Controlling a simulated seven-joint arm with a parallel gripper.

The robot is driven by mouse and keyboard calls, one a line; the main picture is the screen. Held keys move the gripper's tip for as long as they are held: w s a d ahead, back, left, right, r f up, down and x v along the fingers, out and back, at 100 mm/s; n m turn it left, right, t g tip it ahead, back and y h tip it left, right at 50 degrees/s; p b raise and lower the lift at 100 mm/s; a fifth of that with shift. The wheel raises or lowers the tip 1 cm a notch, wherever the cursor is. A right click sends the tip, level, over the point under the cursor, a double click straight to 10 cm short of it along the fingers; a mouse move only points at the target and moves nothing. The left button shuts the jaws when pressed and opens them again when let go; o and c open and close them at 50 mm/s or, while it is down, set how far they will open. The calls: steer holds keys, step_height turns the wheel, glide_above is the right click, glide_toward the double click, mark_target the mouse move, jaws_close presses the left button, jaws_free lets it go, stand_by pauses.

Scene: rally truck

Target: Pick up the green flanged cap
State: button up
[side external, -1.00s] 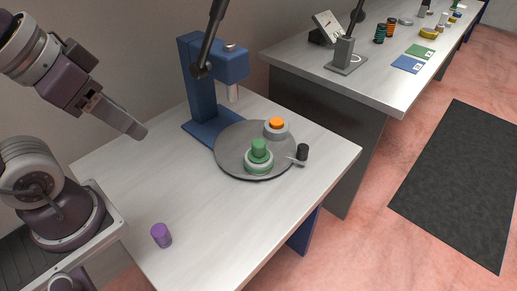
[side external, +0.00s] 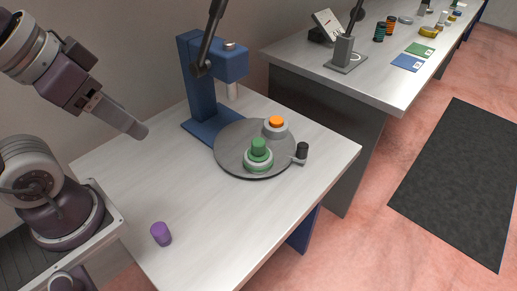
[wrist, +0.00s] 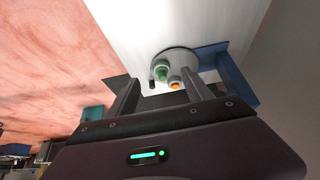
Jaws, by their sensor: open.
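The green flanged cap (side external: 259,150) sits on a light ring on the round grey turntable (side external: 230,157), on the side toward the table's front. In the wrist view the green cap (wrist: 161,71) shows beyond the fingers, left of centre between them. My gripper (side external: 138,131) is up at the left, well away from the turntable and above the table. In the wrist view its two fingers (wrist: 163,96) are apart with nothing between them.
An orange-topped piece (side external: 276,123) stands on the turntable behind the green cap. A black knob (side external: 302,151) sticks out at its right. A blue press (side external: 196,85) rises behind it. A purple cylinder (side external: 161,235) stands at the table's front left. The table's left part is clear.

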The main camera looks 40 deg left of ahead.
steer(key=w+a+f+m+t, duration=0.1)
steer(key=w+a+f, duration=0.25)
steer(key=w, duration=0.35)
steer(key=w+a+f+m+y, duration=0.15)
steer(key=w+f, duration=0.25)
steer(key=w, duration=0.4)
steer(key=w+a+f+m+t+h, duration=0.1)
steer(key=w+a+f+m, duration=0.15)
steer(key=w, duration=0.45)
steer(key=m+t+h, duration=0.1)
steer(key=t+h, duration=0.2)
steer(key=h, duration=0.4)
glide_toward(268, 150)
steer(key=shift+w+d+r, duration=0.1)
steer(key=shift+w+d, duration=0.1)
steer(key=shift+w, duration=0.3)
steer(key=shift+w+d, duration=0.15)
steer(key=shift+w, duration=0.35)
steer(key=shift+f+t, duration=0.25)
steer(key=shift+t, duration=0.15)
steer(key=x, duration=0.7)
steer(key=shift+d, duration=0.35)
jaws_close()
